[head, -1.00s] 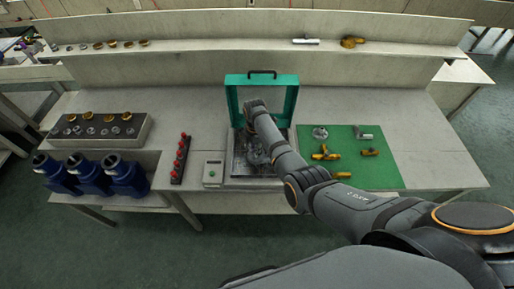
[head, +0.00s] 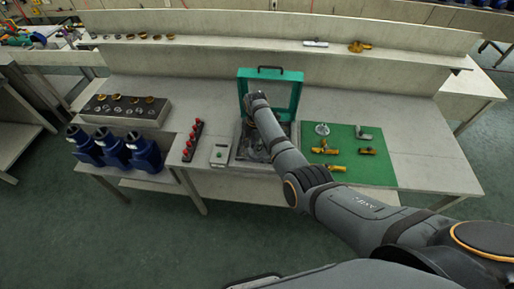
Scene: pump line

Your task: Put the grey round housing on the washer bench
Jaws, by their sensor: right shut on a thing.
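My right arm reaches in from the lower right to the green-framed box (head: 297,99) at the middle of the bench. My right gripper (head: 251,146) is at the box's grey interior, mostly hidden by my own wrist. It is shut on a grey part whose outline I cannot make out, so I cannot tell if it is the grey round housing. A small round grey piece (head: 322,129) stands on the green mat (head: 375,174), apart from the gripper. My left gripper is not in view. I cannot tell which surface is the washer bench.
Brass fittings (head: 327,149) lie on the mat. Left of the box are a small grey device (head: 220,153), a red-knobbed strip (head: 193,140), blue pump bodies (head: 114,149) and a grey rack (head: 152,121) of small parts. A shelf (head: 230,47) runs behind. Bare bench (head: 430,150) shows at right.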

